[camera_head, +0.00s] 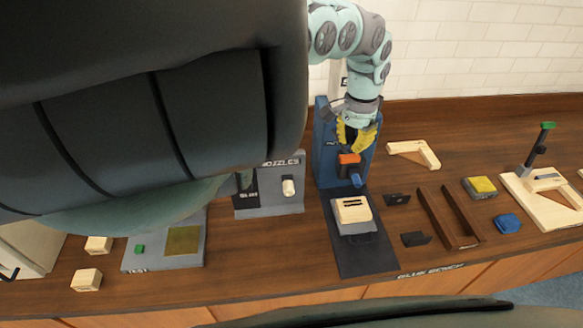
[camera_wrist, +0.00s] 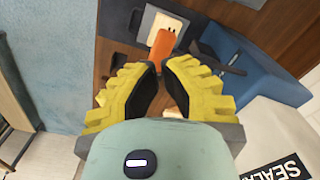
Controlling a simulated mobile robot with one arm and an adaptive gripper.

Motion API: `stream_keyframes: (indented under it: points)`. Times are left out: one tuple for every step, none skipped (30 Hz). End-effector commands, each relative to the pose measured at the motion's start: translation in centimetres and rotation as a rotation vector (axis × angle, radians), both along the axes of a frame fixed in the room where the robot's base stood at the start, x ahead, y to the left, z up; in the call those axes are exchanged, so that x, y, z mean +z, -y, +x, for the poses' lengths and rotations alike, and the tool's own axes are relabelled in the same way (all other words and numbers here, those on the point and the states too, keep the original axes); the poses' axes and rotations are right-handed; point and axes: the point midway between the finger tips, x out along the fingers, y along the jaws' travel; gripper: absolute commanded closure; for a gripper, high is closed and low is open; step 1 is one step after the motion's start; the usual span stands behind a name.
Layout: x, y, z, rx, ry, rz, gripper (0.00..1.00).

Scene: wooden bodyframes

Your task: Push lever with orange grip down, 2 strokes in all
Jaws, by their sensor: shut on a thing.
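The lever's orange grip (camera_head: 349,159) is at the front of a tall blue stand (camera_head: 325,165) in the head view. The grip also shows in the wrist view (camera_wrist: 161,46), extending past my fingertips. My gripper (camera_head: 350,148), with yellow fingers, comes down from above and is shut on the orange grip. In the wrist view my gripper (camera_wrist: 160,72) has its two fingers close together around the grip's near end. The exact contact is partly hidden by the fingers. A blue cylindrical part (camera_head: 356,181) shows just below the grip.
A pale wooden block (camera_head: 352,210) with dark slots sits on the stand's dark base (camera_head: 372,262). Dark brackets (camera_head: 397,199), a brown channel (camera_head: 448,216) and a blue piece (camera_head: 507,223) lie to the right. A grey nozzle holder (camera_head: 270,204) stands left.

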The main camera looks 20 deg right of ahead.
Motion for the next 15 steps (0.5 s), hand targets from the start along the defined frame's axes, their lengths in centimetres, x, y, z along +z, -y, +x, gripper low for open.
stream_keyframes:
  points:
    - [0.0, -0.3, 0.3, 0.01, 0.0, 0.0, 1.0]
    - [0.0, -0.3, 0.3, 0.01, 0.0, 0.0, 1.0]
    - [0.0, -0.3, 0.3, 0.01, 0.0, 0.0, 1.0]
    - [0.0, -0.3, 0.3, 0.01, 0.0, 0.0, 1.0]
    - [0.0, -0.3, 0.3, 0.01, 0.0, 0.0, 1.0]
    - [0.0, -0.3, 0.3, 0.01, 0.0, 0.0, 1.0]
    - [0.0, -0.3, 0.3, 0.01, 0.0, 0.0, 1.0]
    - [0.0, -0.3, 0.3, 0.01, 0.0, 0.0, 1.0]
    - [0.1, -0.3, 0.3, 0.01, 0.0, 0.0, 1.0]
    - [0.2, -0.3, 0.3, 0.01, 0.0, 0.0, 1.0]
    - [0.4, -0.3, 0.3, 0.01, 0.0, 0.0, 1.0]
    - [0.7, -0.3, 0.3, 0.01, 0.0, 0.0, 1.0]
    - [0.9, -0.3, 0.4, 0.01, 0.001, 0.0, 1.0]
    - [1.2, -0.3, 0.4, 0.01, 0.001, 0.0, 1.0]
    - [1.6, -0.3, 0.4, 0.01, 0.001, 0.0, 1.0]
